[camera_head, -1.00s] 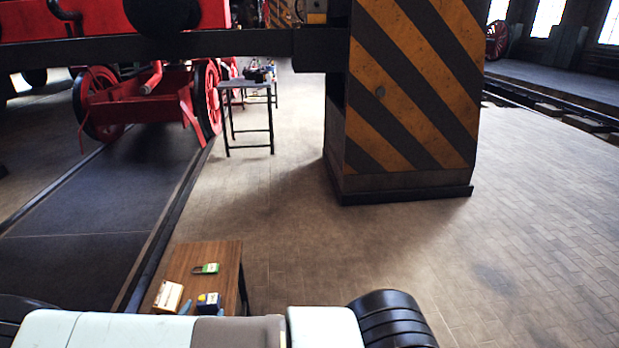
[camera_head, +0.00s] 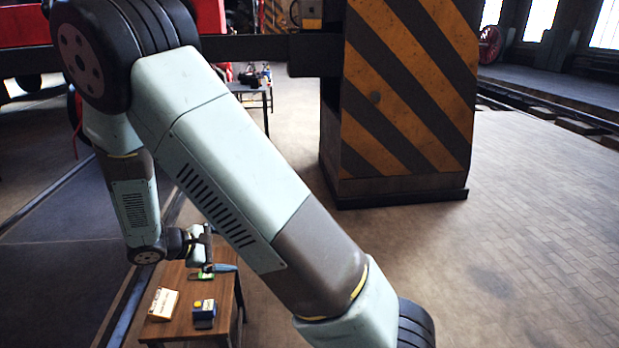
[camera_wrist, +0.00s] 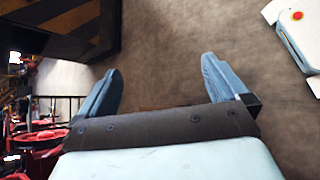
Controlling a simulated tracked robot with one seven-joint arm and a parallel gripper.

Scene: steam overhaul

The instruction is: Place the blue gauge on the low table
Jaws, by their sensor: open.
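A small dark blue box with a yellow spot (camera_head: 204,310), which looks like the blue gauge, sits on the front right of a low brown wooden table (camera_head: 176,328). The front label or dial is too small to read. My gripper (camera_wrist: 161,64) is open, with two blue fingers apart and nothing between them in the wrist view. The gauge does not show in the wrist view.
A cream box with lettering (camera_head: 163,303) and a green item (camera_head: 203,275) also lie on the brown table. A striped pillar (camera_head: 400,100) stands beyond. A farther metal table (camera_head: 252,88) carries dark items. The tiled floor at right (camera_head: 520,250) is clear.

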